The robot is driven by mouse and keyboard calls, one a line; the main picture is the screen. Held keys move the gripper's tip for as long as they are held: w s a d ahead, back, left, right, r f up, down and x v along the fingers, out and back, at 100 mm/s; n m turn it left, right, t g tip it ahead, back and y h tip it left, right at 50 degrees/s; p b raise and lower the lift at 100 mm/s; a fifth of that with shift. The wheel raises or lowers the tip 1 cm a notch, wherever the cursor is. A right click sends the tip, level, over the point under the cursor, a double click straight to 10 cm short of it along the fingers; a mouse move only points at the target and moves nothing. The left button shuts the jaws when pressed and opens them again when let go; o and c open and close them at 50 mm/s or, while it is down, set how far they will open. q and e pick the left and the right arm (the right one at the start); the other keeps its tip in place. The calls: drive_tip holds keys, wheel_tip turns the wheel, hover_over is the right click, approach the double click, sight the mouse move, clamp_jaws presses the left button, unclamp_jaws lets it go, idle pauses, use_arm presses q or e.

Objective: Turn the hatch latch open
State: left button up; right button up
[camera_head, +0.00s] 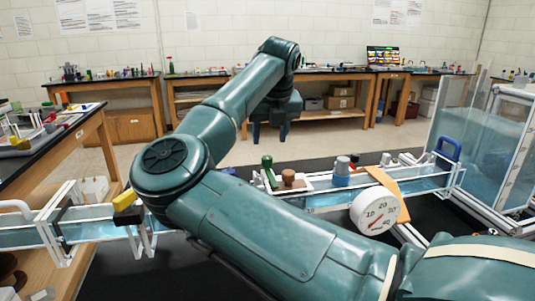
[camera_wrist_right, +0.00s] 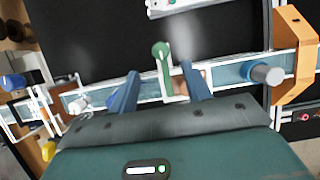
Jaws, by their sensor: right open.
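A green lever handle (camera_head: 267,172), which looks like the hatch latch, stands upright on the clear-walled channel frame (camera_head: 330,200). My right gripper (camera_head: 270,132) points down above and behind it in the head view, apart from it there. In the right wrist view the green handle (camera_wrist_right: 161,52) shows between the two blue fingers of my right gripper (camera_wrist_right: 163,88), which are spread with nothing gripped. Whether a finger touches the handle cannot be told. My right arm hides part of the channel in the head view. My left gripper is not in view.
A brown knob (camera_head: 289,178) stands close beside the green handle. Further right are a blue-and-grey cylinder (camera_head: 342,170), an orange bracket (camera_head: 388,190), a dial gauge (camera_head: 376,210) and a blue handle (camera_head: 448,149). A yellow block (camera_head: 126,200) is at left. Dark mat is bare behind the channel.

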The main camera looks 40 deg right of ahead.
sight(267, 158)
drive_tip(key=p+x, duration=0.1)
drive_tip(key=x, duration=0.7)
drive_tip(key=shift+r, duration=0.1)
clamp_jaws()
idle(0.4)
